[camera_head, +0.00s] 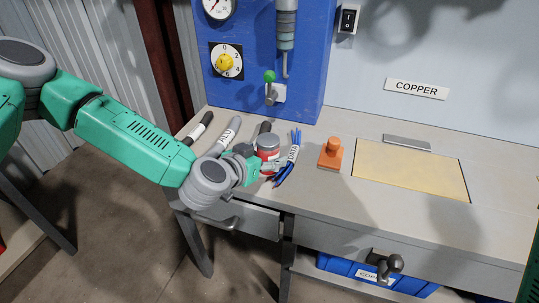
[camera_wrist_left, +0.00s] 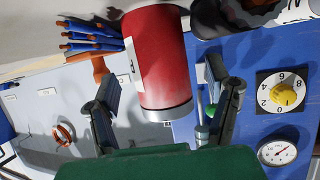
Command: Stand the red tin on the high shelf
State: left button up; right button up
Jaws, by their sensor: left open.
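The red tin (camera_head: 268,148) with a grey lid stands upright on the workbench (camera_head: 330,195), near its left front edge. My left gripper (camera_head: 254,166) is at the tin from the left and partly covers it. In the left wrist view the red tin (camera_wrist_left: 163,55) lies between the two spread fingers of the left gripper (camera_wrist_left: 165,88). Gaps show beside the tin, so the fingers look apart from it. A pale label shows on its side. My right gripper is not in view. No high shelf can be made out.
Several cable pieces lie close around the tin, with blue cables (camera_head: 289,160) just right of it. An orange block with a knob (camera_head: 331,153) and a yellow panel (camera_head: 410,168) are further right. A blue cabinet (camera_head: 308,75) stands behind. A blue bin (camera_head: 340,266) sits below the bench.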

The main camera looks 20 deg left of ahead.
pick_arm(q)
jog(key=shift+w+a+f, duration=0.1)
jog(key=shift+w+f, duration=0.2)
jog(key=shift+w, duration=0.2)
jog(key=shift+w+f, duration=0.25)
jog(key=shift+w, duration=0.25)
jog(key=shift+d+r, duration=0.1)
jog(key=shift+d, duration=0.3)
jog(key=c, duration=1.5)
jog(key=shift+c, duration=0.6)
jog(key=shift+r, duration=0.1)
